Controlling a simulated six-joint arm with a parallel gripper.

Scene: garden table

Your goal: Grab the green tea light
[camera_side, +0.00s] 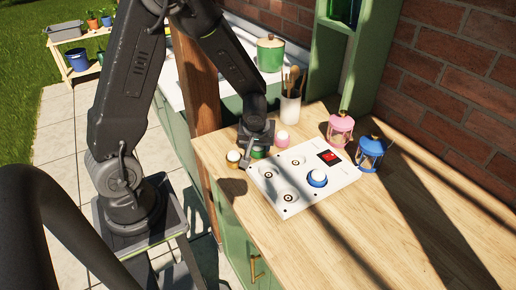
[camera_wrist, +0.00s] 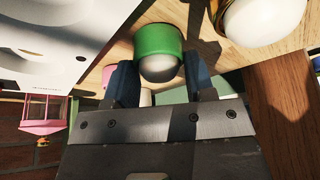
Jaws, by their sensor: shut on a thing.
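The green tea light (camera_side: 258,153) is on the wooden counter beside the white board, partly hidden by my gripper (camera_side: 256,146) in the side view. In the wrist view the green tea light (camera_wrist: 157,40) with its pale wax shows between the two dark fingers of my gripper (camera_wrist: 159,66). My gripper is shut on it, one finger on each side. I cannot tell whether it touches the counter.
A yellow tea light (camera_side: 233,157) and a pink tea light (camera_side: 282,139) stand close on either side. The white board (camera_side: 292,203) holds a blue tea light (camera_side: 317,178). Pink (camera_side: 340,130) and blue (camera_side: 370,152) lanterns stand behind. The counter's right side is clear.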

